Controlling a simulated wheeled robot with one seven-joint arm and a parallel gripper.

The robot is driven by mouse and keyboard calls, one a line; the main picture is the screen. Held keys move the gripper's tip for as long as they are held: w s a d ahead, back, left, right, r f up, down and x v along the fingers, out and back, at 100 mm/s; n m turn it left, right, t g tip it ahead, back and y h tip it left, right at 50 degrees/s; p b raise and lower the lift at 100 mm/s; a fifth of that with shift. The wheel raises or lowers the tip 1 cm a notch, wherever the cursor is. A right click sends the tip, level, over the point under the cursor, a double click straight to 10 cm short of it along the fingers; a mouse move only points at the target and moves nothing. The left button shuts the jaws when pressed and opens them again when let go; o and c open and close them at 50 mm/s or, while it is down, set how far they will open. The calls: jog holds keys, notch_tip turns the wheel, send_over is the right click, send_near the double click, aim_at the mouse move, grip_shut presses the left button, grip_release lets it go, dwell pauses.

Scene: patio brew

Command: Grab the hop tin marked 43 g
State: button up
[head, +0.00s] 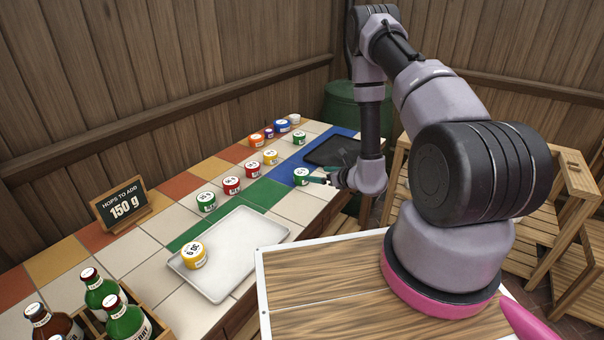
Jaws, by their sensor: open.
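Several small hop tins with white lids stand on the tiled counter; most lid marks are too small to read, and I cannot tell which is marked 43 g. My gripper (319,176) is open, low over the counter's right edge, pointing left at a green tin (301,178). Its fingertips are beside or around this tin; I cannot tell if they touch it. Further left stand another green tin (207,203), red tins (231,186) (253,171) and a yellow tin (270,158). A yellow tin (194,257), its lid seemingly reading 30 g upside down, sits on the white tray (241,252).
More tins, including an orange one (256,141) and a blue one (282,127), stand at the back. A dark tray (328,149) lies behind my gripper. A sign (122,205) reads "HOPS TO ADD 150 g". A bottle crate (152,322) stands front left. The white tray has free room.

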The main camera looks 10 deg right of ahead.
aim_at(304, 173)
jog(key=x, duration=0.5)
jog(key=shift+w+f, duration=0.2)
jog(key=shift+a+x, duration=0.2)
jog(key=shift+x, duration=2.45)
jog(key=shift+s, duration=0.15)
jog(key=c, duration=1.3)
